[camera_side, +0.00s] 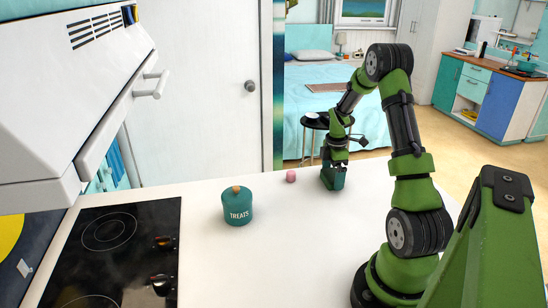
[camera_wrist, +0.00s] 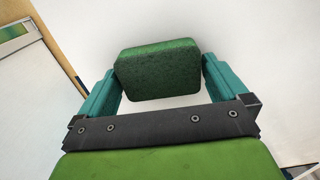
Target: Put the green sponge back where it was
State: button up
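The green sponge (camera_wrist: 158,70) is a dark green block with cut corners. In the wrist view it sits between the two teal fingers of my gripper (camera_wrist: 160,80), which meet its left and right sides. In the side view my gripper (camera_side: 333,178) points down at the far part of the white counter, right of the small pink object. There the sponge is hard to tell from the fingers. I cannot tell whether the sponge touches the counter.
A teal TREATS jar (camera_side: 238,208) with a wooden knob stands on the white counter (camera_side: 285,245). A small pink object (camera_side: 291,176) is just left of my gripper. A black cooktop (camera_side: 120,250) is at the left, under a white hood (camera_side: 75,90). The counter's middle is clear.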

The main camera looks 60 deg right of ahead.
aim_at(332, 175)
jog(key=shift+r, duration=0.1)
notch_tip(332, 175, up, 12)
jog(key=w+a+r+m+t, duration=0.1)
jog(key=w+a+r+m, duration=0.15)
jog(key=a+r, duration=0.4)
jog(key=a+r+m+t, duration=0.2)
jog(key=a+r+m, duration=0.1)
jog(key=a, duration=0.8)
jog(key=a+r+m+t, duration=0.2)
jog(key=a+m, duration=0.1)
jog(key=a, duration=0.8)
jog(key=s+a+m+t+y, duration=0.2)
jog(key=s+a+m, duration=0.2)
jog(key=s+a, duration=0.2)
jog(key=a, duration=0.2)
jog(key=shift+s+a, duration=0.4)
jog(key=shift+m, duration=0.25)
